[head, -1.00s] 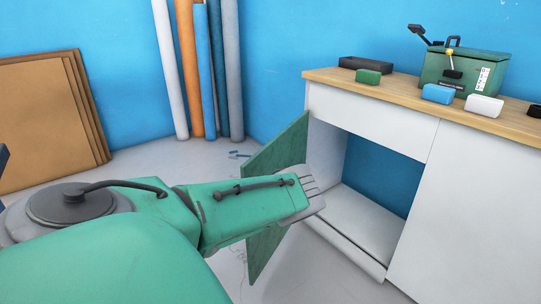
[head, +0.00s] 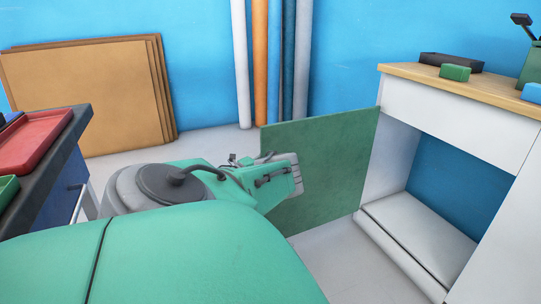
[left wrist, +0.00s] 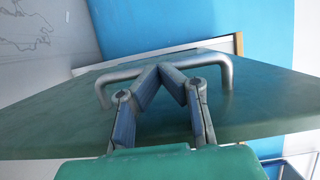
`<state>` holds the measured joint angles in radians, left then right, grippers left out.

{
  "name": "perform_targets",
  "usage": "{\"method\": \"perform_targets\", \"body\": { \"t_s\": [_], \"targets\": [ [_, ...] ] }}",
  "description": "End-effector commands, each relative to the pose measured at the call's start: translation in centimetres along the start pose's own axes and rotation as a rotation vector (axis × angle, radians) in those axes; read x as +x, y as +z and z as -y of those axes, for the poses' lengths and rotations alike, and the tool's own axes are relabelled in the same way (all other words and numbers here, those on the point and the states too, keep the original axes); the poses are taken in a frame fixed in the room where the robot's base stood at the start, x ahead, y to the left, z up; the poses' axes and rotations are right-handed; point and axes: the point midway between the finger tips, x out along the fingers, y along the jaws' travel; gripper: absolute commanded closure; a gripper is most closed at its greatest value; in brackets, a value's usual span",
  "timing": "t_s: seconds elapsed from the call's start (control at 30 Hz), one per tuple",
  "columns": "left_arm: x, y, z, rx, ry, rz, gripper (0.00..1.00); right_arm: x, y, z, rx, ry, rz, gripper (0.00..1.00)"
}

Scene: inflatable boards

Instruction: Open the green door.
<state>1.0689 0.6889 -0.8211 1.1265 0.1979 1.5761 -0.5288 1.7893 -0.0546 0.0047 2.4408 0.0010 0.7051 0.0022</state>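The green door (head: 318,165) stands swung far out from the white cabinet on the right, its inner face towards me in the head view. Its outer face (left wrist: 60,115) with a grey metal bar handle (left wrist: 222,66) shows in the left wrist view. My left gripper (left wrist: 160,68) has its two fingertips together at the middle of the handle bar. I cannot tell whether the bar is pinched between them. My left arm comes in from the left in the head view, overlapping the door's left part. The left fingers are not clear there. My right gripper is out of view.
The cabinet's open compartment (head: 440,190) is empty. A wooden worktop (head: 450,85) above carries a dark case, a green block and a blue block. Brown boards (head: 90,95) and upright rolls stand by the wall. A dark cart (head: 80,118) with trays is at left.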

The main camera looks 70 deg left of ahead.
Motion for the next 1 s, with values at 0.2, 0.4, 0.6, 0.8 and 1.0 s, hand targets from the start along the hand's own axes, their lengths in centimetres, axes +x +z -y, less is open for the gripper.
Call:
{"method": "perform_targets", "body": {
  "t_s": [0.2,0.4,0.6,0.8,1.0],
  "targets": [
    [0.5,-0.1,0.1,-0.002,-0.005,-0.017,1.00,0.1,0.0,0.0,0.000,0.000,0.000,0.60],
    [0.6,-0.1,0.1,-0.002,-0.006,-0.018,1.00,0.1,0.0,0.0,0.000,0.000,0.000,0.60],
    [0.4,-0.1,0.1,-0.002,-0.007,-0.019,1.00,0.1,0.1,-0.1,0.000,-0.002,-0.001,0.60],
    [-2.2,0.1,0.1,-0.001,-0.003,-0.012,1.00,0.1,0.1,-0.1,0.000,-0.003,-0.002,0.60],
    [-6.8,0.4,-0.2,-0.001,0.001,-0.007,1.00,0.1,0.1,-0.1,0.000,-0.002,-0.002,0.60]
  ]
}}
